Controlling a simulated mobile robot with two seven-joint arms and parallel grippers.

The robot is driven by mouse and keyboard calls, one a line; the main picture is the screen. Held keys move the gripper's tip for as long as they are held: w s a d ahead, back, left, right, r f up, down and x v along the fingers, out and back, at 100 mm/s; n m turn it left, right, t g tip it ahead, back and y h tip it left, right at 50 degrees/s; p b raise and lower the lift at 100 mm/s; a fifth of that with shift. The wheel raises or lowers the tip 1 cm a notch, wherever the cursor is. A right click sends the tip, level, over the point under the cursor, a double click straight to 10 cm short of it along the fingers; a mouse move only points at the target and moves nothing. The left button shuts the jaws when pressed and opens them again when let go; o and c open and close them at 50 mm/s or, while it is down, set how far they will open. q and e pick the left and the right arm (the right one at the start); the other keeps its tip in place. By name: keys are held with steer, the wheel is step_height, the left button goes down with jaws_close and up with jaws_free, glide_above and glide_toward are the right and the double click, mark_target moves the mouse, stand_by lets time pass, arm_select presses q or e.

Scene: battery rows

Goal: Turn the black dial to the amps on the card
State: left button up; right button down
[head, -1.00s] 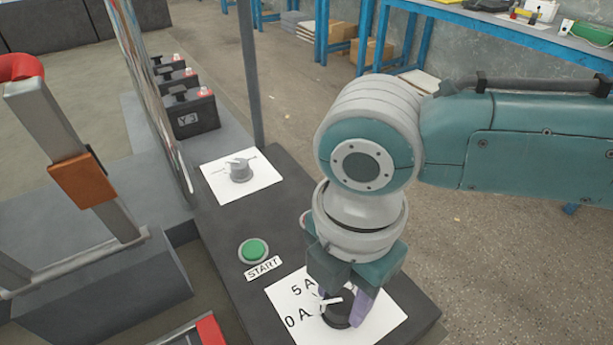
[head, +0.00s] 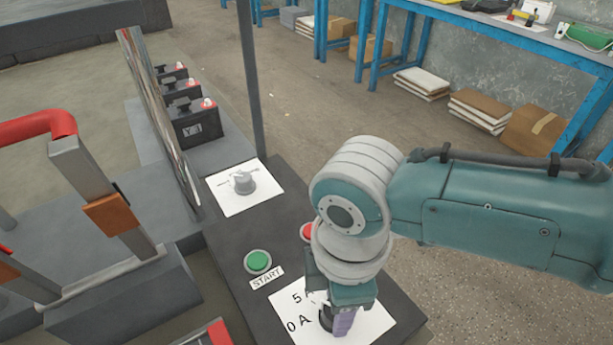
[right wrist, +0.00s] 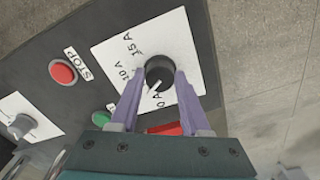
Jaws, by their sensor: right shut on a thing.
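The black dial (head: 325,319) sits on a white scale plate (head: 372,322) near the front of the dark panel. It also shows in the right wrist view (right wrist: 159,68). The plate reads 15 A, 10 A and 0 A in the wrist view; 5 A shows in the head view. The dial's white pointer (right wrist: 153,86) points between the 5 A and 0 A marks, close to 0 A. My right gripper (right wrist: 160,80) is shut on the dial, one purple finger on each side. My left gripper is out of view. I cannot see a separate amps card.
A green START button (head: 258,261) and a red STOP button (right wrist: 63,72) stand beside the plate. A grey knob (head: 243,182) on another white plate is farther back.

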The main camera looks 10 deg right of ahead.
steer(key=shift+m, duration=0.6)
steer(key=shift+c, duration=1.9)
jaws_free()
steer(key=shift+r+p, duration=0.15)
steer(key=shift+p, duration=0.15)
step_height(320, 180, up, 8)
steer(key=p, duration=0.3)
steer(key=shift+r, duration=0.85)
